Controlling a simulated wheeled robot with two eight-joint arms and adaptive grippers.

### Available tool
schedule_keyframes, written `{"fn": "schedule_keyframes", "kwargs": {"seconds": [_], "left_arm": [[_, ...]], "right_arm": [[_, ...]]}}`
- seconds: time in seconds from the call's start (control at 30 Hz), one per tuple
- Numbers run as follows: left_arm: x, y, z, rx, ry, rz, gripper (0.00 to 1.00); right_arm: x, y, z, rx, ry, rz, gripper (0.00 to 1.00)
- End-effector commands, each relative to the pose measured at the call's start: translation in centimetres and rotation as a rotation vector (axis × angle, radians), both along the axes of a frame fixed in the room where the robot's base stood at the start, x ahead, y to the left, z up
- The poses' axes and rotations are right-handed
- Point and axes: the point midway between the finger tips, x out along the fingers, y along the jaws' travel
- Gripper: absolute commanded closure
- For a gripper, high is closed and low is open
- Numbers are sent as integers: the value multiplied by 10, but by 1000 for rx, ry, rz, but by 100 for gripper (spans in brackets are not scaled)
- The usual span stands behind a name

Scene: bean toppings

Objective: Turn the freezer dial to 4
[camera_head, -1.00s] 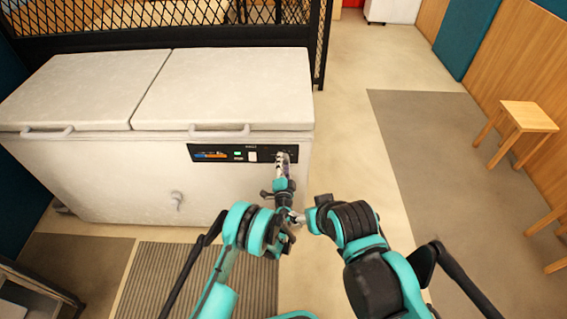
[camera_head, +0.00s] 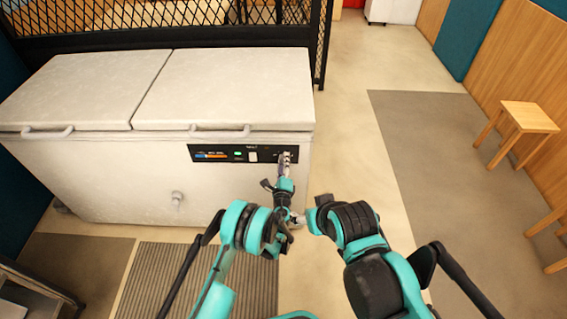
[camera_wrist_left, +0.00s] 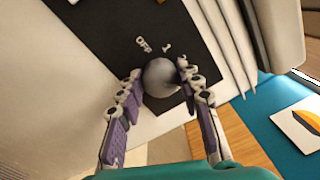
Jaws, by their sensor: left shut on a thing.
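The white chest freezer (camera_head: 120,165) has a black control panel (camera_head: 222,154) at the upper right of its front. My left gripper (camera_head: 285,160) is at the right end of this panel. In the left wrist view, the round grey dial (camera_wrist_left: 161,77) sits between the two fingers of my left gripper (camera_wrist_left: 159,82), which is shut on it. Small light markings show on the panel beside the dial; the dial's setting cannot be read. My right arm is at the lower right of the head view, with its gripper (camera_head: 302,217) small and partly hidden, its jaws unclear.
The freezer's two lids (camera_head: 224,88) are closed. A ribbed grey mat (camera_head: 205,270) lies on the floor in front. A wooden stool (camera_head: 527,117) stands at the right. The floor right of the freezer is clear.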

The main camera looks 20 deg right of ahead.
Motion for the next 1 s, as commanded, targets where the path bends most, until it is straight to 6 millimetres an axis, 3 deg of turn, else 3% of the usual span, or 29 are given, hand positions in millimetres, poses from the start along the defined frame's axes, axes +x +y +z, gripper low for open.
{"fn": "schedule_keyframes", "kwargs": {"seconds": [0.5, 1.0], "left_arm": [[0, -1, 1, 437, -126, -1, 94], [0, -1, 1, 633, -182, -1, 94]], "right_arm": [[0, 0, 0, 0, 0, 0, 35], [0, 0, 0, 0, 0, 0, 35]]}}
